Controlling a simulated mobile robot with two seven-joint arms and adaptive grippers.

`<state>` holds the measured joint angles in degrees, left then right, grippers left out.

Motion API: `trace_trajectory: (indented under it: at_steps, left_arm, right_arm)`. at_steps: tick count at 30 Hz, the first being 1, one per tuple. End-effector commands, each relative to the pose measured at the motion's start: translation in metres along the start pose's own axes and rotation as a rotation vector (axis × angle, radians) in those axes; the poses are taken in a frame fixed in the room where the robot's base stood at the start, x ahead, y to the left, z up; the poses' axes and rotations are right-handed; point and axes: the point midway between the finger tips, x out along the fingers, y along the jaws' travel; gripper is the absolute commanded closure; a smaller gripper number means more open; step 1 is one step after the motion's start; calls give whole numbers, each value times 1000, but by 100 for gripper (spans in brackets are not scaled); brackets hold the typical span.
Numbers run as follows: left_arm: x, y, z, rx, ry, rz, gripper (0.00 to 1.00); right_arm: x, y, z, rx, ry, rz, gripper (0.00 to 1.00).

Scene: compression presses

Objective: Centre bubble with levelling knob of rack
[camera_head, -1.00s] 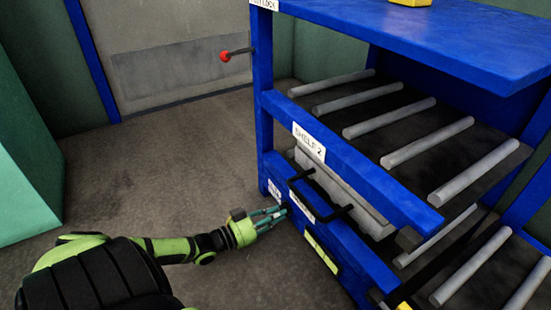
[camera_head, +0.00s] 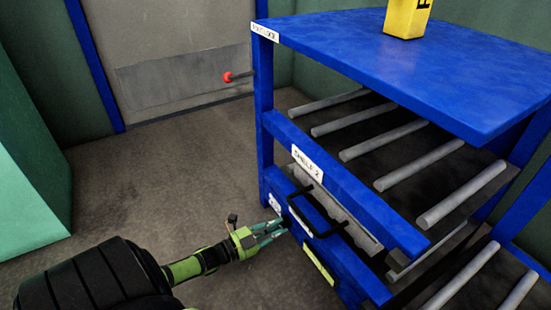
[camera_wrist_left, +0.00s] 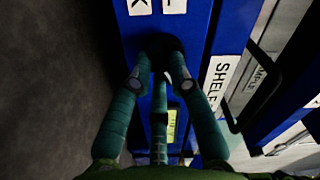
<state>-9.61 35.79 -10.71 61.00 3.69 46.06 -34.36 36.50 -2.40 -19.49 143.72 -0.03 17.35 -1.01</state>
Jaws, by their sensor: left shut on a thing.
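The blue rack (camera_head: 330,172) stands at the right in the head view. My left gripper (camera_head: 284,226) is at its lower front corner. In the left wrist view, the fingers of my left gripper (camera_wrist_left: 159,66) are shut around a dark round knob (camera_wrist_left: 160,42) on the rack's blue face. The fingers hide part of the knob. A small yellow-green window with dark marks (camera_wrist_left: 172,122), seemingly the level, shows between the fingers. The position of its bubble is too small to read. In the head view, a yellow-green strip (camera_head: 319,260) is on the lower front beam. My right gripper is not in view.
A black handle (camera_head: 312,216) sticks out from the rack front just right of my left gripper. A red-ended lever (camera_head: 229,77) stands out at the rack's far side. A yellow object (camera_head: 407,17) stands on top. The floor (camera_head: 180,160) left of the rack is clear.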

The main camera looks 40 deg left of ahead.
Motion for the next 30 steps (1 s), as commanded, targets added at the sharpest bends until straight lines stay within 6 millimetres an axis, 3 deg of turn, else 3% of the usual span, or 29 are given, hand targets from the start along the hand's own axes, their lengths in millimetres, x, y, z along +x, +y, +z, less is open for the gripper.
trace_trajectory:
  at_steps: [30]
  left_arm:
    - [0, -1, 3, 903, 1, -1, 100]
  right_arm:
    - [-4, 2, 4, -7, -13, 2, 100]
